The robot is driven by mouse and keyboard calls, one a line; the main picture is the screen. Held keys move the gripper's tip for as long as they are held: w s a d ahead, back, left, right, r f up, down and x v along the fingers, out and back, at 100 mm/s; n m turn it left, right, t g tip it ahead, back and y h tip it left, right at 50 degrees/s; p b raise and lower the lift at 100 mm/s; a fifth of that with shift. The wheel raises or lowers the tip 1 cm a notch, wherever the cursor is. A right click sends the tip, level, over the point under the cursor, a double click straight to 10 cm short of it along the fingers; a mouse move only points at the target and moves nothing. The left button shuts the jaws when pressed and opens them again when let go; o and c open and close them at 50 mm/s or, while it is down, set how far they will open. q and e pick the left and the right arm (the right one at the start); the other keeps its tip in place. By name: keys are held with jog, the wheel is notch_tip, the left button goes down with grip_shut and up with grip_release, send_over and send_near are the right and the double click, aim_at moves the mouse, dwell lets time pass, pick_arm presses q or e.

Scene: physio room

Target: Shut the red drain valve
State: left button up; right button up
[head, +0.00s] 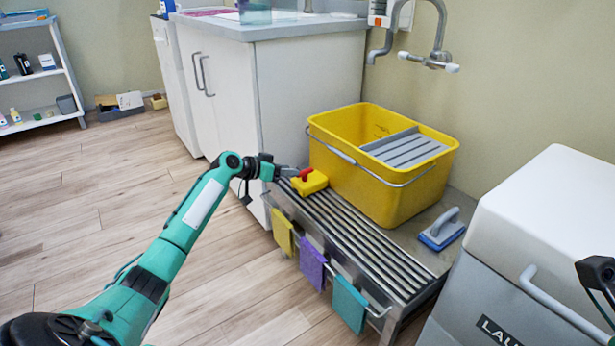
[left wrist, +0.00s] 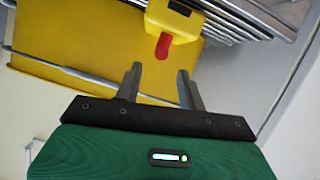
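The red drain valve handle (head: 307,173) sits on a yellow block (head: 314,185) at the near left side of the yellow bucket. In the left wrist view the red handle (left wrist: 163,45) points down from the yellow block (left wrist: 172,20) toward my fingers. My left gripper (head: 287,172) is right beside the valve. Its two fingers (left wrist: 160,76) are spread apart with nothing between them, and the handle's end appears just beyond the gap. My right gripper is not in view; only a dark part of my right arm shows at the right edge.
A white cabinet (head: 300,95) stands behind and a white laundry bin (head: 545,230) at right. Open wooden floor lies left.

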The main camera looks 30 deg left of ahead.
aim_at(307, 171)
pick_arm(q)
jog(key=b+x, duration=0.2)
jog(key=x, duration=0.4)
jog(key=shift+w+d+f+b, duration=0.1)
jog(key=shift+w+f+b, duration=0.15)
jog(key=shift+w+b, duration=0.1)
jog(key=shift+w+d+f, duration=0.15)
jog(key=shift+w+d, duration=0.15)
jog(key=shift+w, duration=0.25)
grip_shut()
